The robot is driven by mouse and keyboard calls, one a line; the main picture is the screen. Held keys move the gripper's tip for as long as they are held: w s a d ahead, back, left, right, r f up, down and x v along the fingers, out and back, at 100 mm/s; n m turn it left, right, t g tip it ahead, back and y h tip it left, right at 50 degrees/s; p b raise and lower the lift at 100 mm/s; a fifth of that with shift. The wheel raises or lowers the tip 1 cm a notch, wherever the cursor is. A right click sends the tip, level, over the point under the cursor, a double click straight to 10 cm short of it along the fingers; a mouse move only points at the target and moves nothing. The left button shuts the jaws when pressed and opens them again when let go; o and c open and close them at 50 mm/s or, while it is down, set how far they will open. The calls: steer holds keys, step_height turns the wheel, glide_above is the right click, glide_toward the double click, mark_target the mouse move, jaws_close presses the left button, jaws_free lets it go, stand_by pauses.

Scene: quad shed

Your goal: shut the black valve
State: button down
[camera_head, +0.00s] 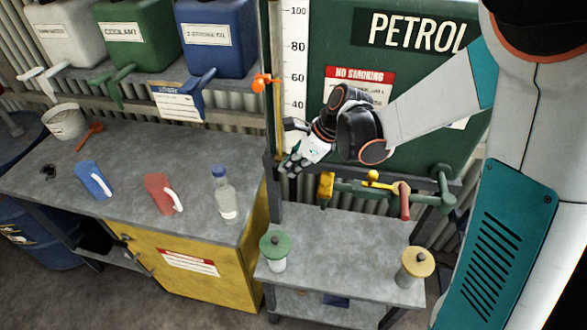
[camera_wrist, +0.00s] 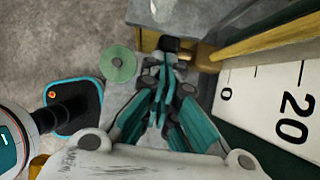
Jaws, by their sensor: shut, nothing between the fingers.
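The black valve shows in the wrist view as a black handle (camera_wrist: 170,45) beside a brass-coloured body (camera_wrist: 203,55), low on the gauge strip of the petrol tank. My gripper (camera_wrist: 163,78) is shut and empty. Its fingertips are close to the black handle; I cannot tell whether they touch it. In the head view my gripper (camera_head: 287,168) is at the left edge of the green petrol tank (camera_head: 430,80), in front of the lower gauge. There I cannot make out the black valve clearly; my gripper seems to cover it.
An orange valve (camera_head: 264,82) sits higher on the gauge. Pipework with a yellow valve (camera_head: 326,188) and a red handle (camera_head: 404,202) is right of my gripper. A bottle (camera_head: 227,202) stands on the left bench.

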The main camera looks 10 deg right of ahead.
mark_target(277, 166)
steer(key=h, duration=0.1)
steer(key=a+r+g+h, duration=0.1)
steer(key=h, duration=0.1)
steer(key=a+h, duration=0.1)
steer(key=shift+w+r+g+h, duration=0.25)
steer(key=shift+w+g+h, duration=0.05)
steer(key=shift+w+g, duration=0.1)
stand_by(0.4)
steer(key=shift+a+r, duration=0.1)
steer(key=shift+a, duration=0.15)
steer(key=shift+w+a+r+b, duration=0.1)
steer(key=shift+w+a+b, duration=0.05)
steer(key=shift+a+b, duration=0.15)
steer(key=shift+a, duration=0.1)
steer(key=shift+r, duration=0.2)
stand_by(1.4)
steer(key=shift+r+p, duration=0.4)
steer(key=shift+r, duration=0.25)
